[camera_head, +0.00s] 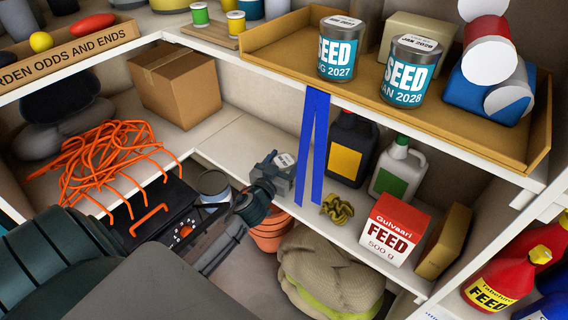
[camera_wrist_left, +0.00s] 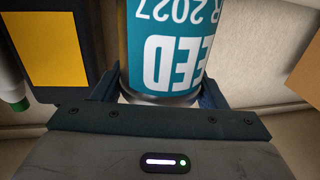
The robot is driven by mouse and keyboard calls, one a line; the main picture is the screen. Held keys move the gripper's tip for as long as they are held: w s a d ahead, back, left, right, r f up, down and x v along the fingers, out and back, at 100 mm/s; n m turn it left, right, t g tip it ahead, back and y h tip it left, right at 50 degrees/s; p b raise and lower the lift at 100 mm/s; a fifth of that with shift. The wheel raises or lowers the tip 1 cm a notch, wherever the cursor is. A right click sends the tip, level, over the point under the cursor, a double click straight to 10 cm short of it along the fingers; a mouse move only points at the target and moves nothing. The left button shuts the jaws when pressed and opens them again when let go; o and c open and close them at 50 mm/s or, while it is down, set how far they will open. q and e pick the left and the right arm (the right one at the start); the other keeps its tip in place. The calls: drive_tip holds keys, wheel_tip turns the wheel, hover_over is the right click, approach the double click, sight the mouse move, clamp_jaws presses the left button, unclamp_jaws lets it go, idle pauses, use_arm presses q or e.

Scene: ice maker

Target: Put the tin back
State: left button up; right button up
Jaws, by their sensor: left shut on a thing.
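My left gripper (camera_head: 272,172) is shut on a seed tin (camera_head: 285,162) at the lower shelf, beside the hanging blue strap. In the left wrist view the tin (camera_wrist_left: 172,50) sits between the fingers; its teal label reads "EED" and "R 2027", upside down. In the head view the gripper hides much of it. Two similar seed tins stand upright in the tan tray (camera_head: 284,68) on the upper shelf: one marked 2027 (camera_head: 339,50) and one marked JAN 2028 (camera_head: 409,71). My right gripper is not in view.
A blue strap (camera_head: 312,145) hangs from the upper shelf. A black bottle (camera_head: 352,145), a grey green-labelled jug (camera_head: 397,168) and a feed box (camera_head: 395,228) stand on the lower shelf. Orange cord (camera_head: 100,160) lies at left. The tray's left end is bare.

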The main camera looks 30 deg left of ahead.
use_arm(q)
drive_tip(key=shift+f, duration=0.2)
drive_tip(key=o, duration=1.1)
drive_tip(key=shift+r, duration=0.1)
drive_tip(key=shift+o, duration=0.2)
